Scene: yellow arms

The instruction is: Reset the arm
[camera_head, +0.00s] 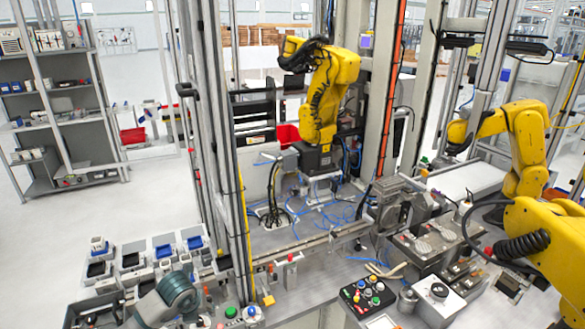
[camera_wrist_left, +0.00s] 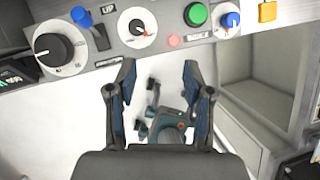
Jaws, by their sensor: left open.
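My left arm (camera_head: 168,300) reaches in at the bottom left of the head view, beside the workbench front; its fingers cannot be made out there. In the left wrist view my left gripper (camera_wrist_left: 157,75) is open, with two dark fingers apart and nothing between them. Its fingertips point toward a grey control panel (camera_wrist_left: 112,60) and appear just short of its lower edge. The panel carries a large black knob (camera_wrist_left: 54,52), a white dial (camera_wrist_left: 137,28), a green button (camera_wrist_left: 196,14) and a blue knob (camera_wrist_left: 230,20). My right gripper is not in view.
Small bins (camera_head: 163,246) stand at the lower left. A button box (camera_head: 366,297) lies on the bench at the lower middle. Yellow robot arms (camera_head: 330,90) stand at the centre and right. A grey shelf (camera_head: 62,110) is far left, with clear floor (camera_head: 60,235) before it.

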